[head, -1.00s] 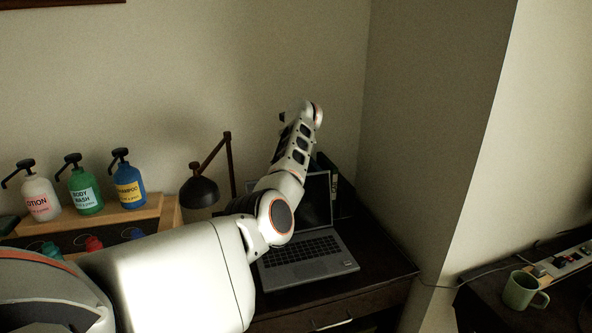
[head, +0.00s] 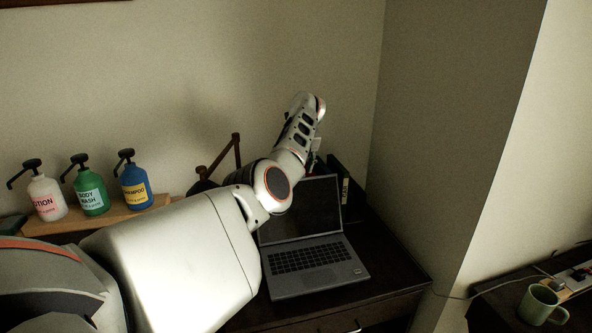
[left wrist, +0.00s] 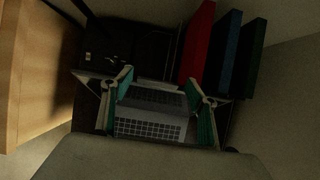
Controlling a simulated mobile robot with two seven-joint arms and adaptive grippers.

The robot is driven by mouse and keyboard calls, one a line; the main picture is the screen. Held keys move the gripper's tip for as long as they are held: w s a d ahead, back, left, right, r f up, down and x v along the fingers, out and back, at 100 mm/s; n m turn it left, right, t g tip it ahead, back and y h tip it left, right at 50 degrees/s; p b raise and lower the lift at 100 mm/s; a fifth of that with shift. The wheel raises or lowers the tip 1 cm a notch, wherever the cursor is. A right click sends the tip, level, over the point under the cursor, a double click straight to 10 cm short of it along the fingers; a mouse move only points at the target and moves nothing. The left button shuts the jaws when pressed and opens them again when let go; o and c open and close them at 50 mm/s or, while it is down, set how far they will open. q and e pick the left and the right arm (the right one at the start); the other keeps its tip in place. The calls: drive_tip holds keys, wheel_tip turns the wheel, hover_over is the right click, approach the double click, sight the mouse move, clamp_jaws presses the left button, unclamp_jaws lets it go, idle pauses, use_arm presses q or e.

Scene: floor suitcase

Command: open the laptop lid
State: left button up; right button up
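The laptop (head: 313,268) stands on the dark desk with its lid raised. Its dark screen (head: 318,208) and keyboard face me, and the arm hides the screen's upper left. The laptop (left wrist: 150,130) appears between and beyond these fingers. Whether a finger touches the lid I cannot tell. My right gripper is not in view.
Pump bottles, white, green (head: 90,197) and blue, stand on a wooden shelf at left. A dark lamp (head: 225,160) is partly behind the arm. Upright books, including a red one (left wrist: 195,45), stand beside the laptop. A wall corner is right of the desk; a green mug (head: 541,305) is beyond it.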

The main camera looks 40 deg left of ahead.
use_arm(q)
drive_tip(key=shift+d+f, duration=0.1)
drive_tip(key=shift+s, duration=0.1)
drive_tip(key=v, duration=1.2)
idle(0.5)
